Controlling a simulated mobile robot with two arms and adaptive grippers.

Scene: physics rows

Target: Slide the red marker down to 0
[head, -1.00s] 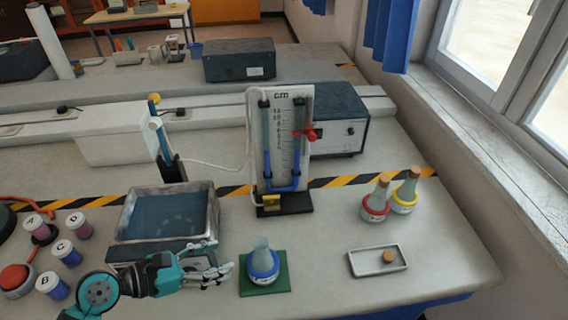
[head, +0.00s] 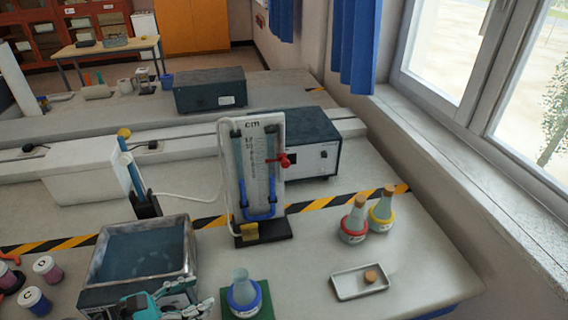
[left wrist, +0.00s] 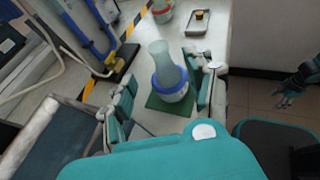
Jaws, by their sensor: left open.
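The red marker (head: 284,160) sits on the right edge of the white manometer board (head: 272,140), at upper mid height. The board is marked "cm" and bears a U-tube with blue liquid. The scale's small numbers are too blurred to read. My left gripper (head: 190,306) is low in the head view, in front of the water tank and well short of the board. Its fingers stand apart in the left wrist view (left wrist: 160,100), with nothing held. My right gripper (left wrist: 296,85) shows small and dark at the right edge there; its jaws are unclear.
A blue-collared flask (head: 243,295) on a green mat (head: 266,300) stands just right of my left gripper. The water tank (head: 190,262) is behind it. Two stoppered flasks (head: 353,222) and a white tray (head: 345,287) are at right.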

